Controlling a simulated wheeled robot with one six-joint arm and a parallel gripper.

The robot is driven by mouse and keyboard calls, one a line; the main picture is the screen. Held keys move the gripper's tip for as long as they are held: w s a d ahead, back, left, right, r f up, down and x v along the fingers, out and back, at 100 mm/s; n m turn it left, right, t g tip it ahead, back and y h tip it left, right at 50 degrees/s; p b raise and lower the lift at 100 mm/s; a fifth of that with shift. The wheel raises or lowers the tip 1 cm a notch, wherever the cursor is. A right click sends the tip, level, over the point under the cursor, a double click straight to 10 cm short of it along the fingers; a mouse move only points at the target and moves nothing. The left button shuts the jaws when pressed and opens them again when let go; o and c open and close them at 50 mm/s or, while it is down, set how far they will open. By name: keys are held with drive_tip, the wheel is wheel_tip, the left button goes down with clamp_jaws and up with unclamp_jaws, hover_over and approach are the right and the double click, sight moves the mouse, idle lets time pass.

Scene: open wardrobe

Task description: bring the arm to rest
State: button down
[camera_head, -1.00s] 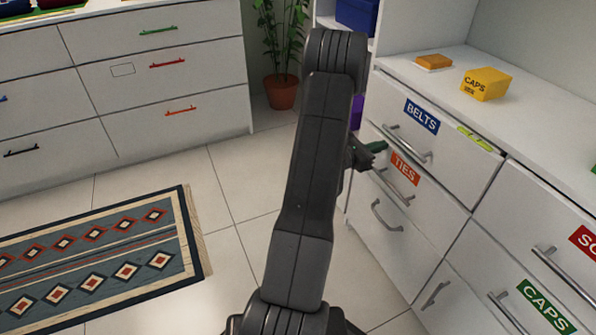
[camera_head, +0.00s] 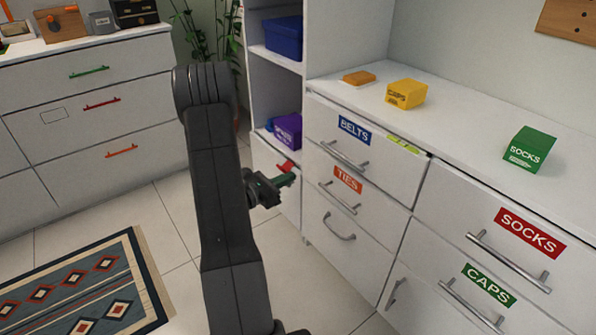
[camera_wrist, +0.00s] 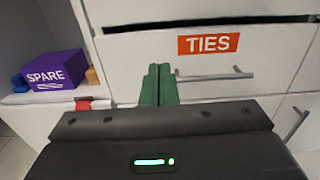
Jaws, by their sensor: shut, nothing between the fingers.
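My gripper (camera_head: 283,181) has green fingers and stands out to the right of my raised arm in the head view. In the wrist view my gripper (camera_wrist: 159,84) has its two fingers side by side and touching, with nothing between them. It is in front of the drawer labelled TIES (camera_head: 332,180), apart from the handle as far as I can see. In the wrist view the TIES drawer (camera_wrist: 270,68) lies ahead, with its handle to the right of the fingers. The BELTS drawer (camera_head: 318,131) is above it and looks slightly open, with something yellow-green at its top edge.
A purple SPARE box (camera_wrist: 55,72) sits on a low shelf, left of the drawers. A yellow CAPS box (camera_head: 406,94), an orange item (camera_head: 359,78) and a green SOCKS box (camera_head: 530,149) stand on the counter. A patterned rug (camera_head: 75,290) lies on the open floor at left.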

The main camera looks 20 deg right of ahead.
sight(327, 159)
drive_tip(key=shift+s+a, duration=0.15)
drive_tip(key=shift+a, duration=0.3)
drive_tip(key=b+x, duration=0.2)
drive_tip(key=x, duration=1)
drive_tip(key=shift+d, duration=0.35)
drive_tip(key=shift+w+d, duration=0.25)
drive_tip(key=shift+d, duration=0.2)
drive_tip(key=shift+a, duration=0.1)
